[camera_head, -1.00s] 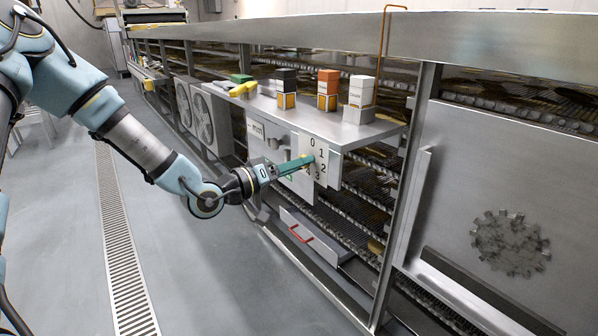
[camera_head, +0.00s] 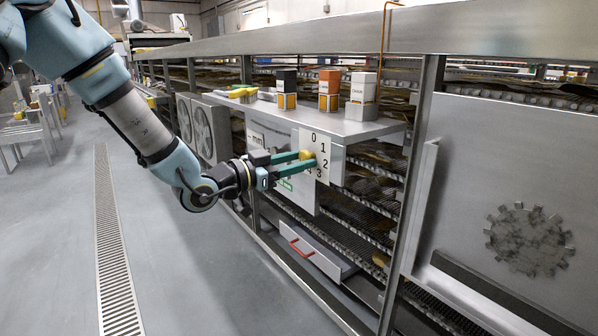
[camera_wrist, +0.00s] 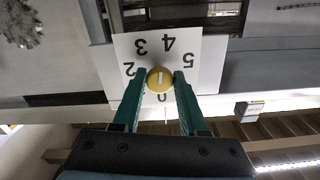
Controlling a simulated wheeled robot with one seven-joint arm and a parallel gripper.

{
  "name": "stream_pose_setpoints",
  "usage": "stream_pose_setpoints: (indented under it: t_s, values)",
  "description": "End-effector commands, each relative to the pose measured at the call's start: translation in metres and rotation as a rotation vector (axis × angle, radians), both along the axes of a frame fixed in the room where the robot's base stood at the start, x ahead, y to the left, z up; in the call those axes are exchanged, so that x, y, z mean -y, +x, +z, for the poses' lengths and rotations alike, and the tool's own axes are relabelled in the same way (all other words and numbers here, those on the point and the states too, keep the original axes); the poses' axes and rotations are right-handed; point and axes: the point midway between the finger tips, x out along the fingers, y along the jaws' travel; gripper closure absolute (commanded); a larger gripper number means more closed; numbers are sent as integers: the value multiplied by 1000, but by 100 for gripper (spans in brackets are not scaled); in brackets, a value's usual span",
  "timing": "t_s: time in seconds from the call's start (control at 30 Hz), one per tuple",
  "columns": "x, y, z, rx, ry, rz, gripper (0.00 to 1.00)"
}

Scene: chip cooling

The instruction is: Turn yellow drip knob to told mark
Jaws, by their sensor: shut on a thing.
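The yellow knob (camera_head: 306,155) sits on a white dial plate (camera_head: 325,146) fixed to the front of the steel housing. It also shows in the wrist view (camera_wrist: 160,80), with a pale line across its face running up and down the picture. In that view 2, 3, 4, 5 and 0 show upside down around it, and 1 is hidden behind a finger. Which end of the line is the pointer, I cannot tell. My gripper (camera_head: 313,161) has its two green fingers on either side of the knob, shut on it.
Black (camera_head: 286,82), orange (camera_head: 329,82) and white (camera_head: 363,88) boxes stand on the shelf above the dial. Yellow gloves (camera_head: 243,91) lie to their left.

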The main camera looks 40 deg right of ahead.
Motion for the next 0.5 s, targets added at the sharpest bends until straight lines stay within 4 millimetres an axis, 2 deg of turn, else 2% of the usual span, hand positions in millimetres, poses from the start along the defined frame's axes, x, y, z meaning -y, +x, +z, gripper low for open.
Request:
stream_pose_setpoints:
  t_s: [0.03, 0.5]
  values:
    - [-1, 0, -5, 29, 3, 0, 100]
    - [-1, 0, -3, 173, -4, -1, 100]
